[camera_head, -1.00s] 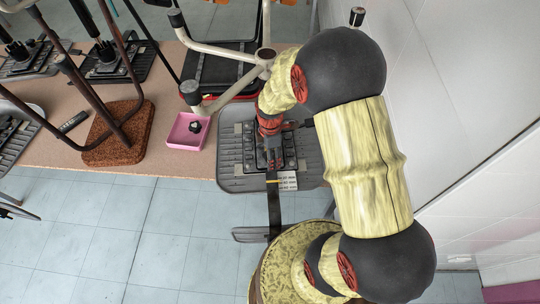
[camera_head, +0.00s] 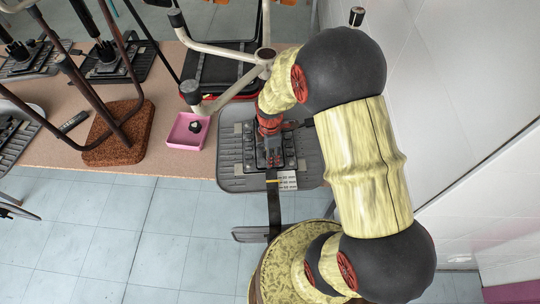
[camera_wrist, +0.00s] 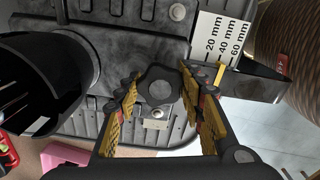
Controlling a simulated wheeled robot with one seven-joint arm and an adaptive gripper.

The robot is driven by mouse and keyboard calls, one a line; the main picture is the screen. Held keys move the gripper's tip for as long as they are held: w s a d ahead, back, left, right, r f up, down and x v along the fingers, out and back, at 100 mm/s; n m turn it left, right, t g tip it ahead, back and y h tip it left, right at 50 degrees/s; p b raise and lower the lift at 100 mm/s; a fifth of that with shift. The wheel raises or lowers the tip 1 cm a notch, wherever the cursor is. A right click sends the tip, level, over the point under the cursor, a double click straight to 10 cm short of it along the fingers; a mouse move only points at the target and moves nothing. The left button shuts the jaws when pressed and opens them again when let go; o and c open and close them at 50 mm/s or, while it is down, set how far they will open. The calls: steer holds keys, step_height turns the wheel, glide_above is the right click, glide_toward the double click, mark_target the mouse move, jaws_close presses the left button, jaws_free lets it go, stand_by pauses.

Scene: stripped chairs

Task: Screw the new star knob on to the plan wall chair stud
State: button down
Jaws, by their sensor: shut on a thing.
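The plan wall chair lies upturned, its grey underside (camera_head: 235,183) facing up near the wall; it fills much of the wrist view (camera_wrist: 110,20). A black lobed star knob (camera_wrist: 160,86) with a grey centre sits between my gripper's fingers in the wrist view, low over the chair's mount. My gripper (camera_head: 270,158) is shut on it; in the wrist view (camera_wrist: 165,105) its yellow pads stand on either side of the knob. The stud is hidden, so I cannot tell how far the knob is on it.
A pink tray (camera_head: 176,144) with another dark knob (camera_head: 195,127) stands left of the chair. A scale marked 20, 40 and 60 mm (camera_wrist: 225,38) is beside the mount.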

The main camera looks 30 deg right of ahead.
steer(key=shift+f, duration=0.15)
steer(key=m, duration=0.3)
steer(key=shift+s+p, duration=0.1)
steer(key=shift+p, duration=0.2)
steer(key=m, duration=0.4)
steer(key=m+p, duration=0.1)
steer(key=m, duration=0.3)
steer(key=shift+a+m, duration=0.1)
steer(key=shift+m, duration=0.2)
steer(key=shift+f, duration=0.1)
steer(key=m, duration=0.2)
steer(key=shift+m, duration=0.3)
steer(key=c, duration=1.1)
jaws_free()
steer(key=shift+o, duration=0.2)
